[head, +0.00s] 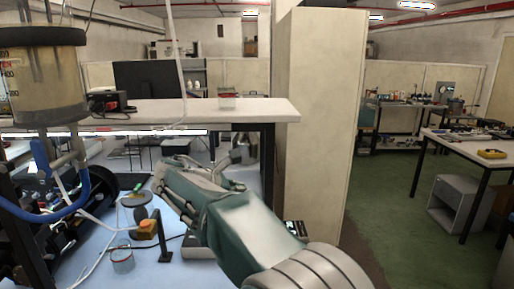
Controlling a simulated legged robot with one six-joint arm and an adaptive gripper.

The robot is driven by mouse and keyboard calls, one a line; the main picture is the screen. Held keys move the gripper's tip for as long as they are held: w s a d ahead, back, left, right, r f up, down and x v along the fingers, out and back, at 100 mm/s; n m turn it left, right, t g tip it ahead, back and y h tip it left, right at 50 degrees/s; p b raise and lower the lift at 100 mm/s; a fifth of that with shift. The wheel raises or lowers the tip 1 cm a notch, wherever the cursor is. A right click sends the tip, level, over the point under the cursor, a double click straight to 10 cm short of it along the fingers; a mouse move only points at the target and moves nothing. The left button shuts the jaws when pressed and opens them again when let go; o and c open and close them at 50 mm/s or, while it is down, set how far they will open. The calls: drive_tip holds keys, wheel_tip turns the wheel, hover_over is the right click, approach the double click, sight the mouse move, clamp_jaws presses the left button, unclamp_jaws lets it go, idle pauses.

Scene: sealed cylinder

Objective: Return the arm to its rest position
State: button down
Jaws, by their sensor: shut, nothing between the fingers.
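My arm reaches in from the lower right, over the blue bench top. My gripper (163,183) is at its far left end, with its fingers closed together and nothing visible between them. The gripper is under the front of the white shelf and apart from the large cylinder. The large clear cylinder (45,88), with a dark top rim and scale marks, stands at the far left. A blue tube (60,212) loops below it.
An orange-topped item (148,229) and a glass jar (122,260) stand on the blue bench. A tall pale cabinet (318,120) stands to the right, with open green floor (395,215) beyond.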

drive_tip(key=s+d+f+m+g+y, duration=0.2)
drive_tip(key=s+d+m+g+y, duration=0.2)
drive_tip(key=s+d+m, duration=1)
drive_tip(key=s+d+f+m+y, duration=0.2)
drive_tip(key=s+d+f+m, duration=0.1)
drive_tip(key=s, duration=0.7)
drive_tip(key=s+d+f+m+y, duration=0.2)
drive_tip(key=s+d+f+m, duration=0.1)
drive_tip(key=s, duration=0.7)
wheel_tip(320, 180, down, 2)
drive_tip(key=shift+f+m+y, duration=0.2)
drive_tip(key=shift+m+y, duration=0.2)
drive_tip(key=shift+m, duration=0.4)
drive_tip(key=shift+s, duration=0.1)
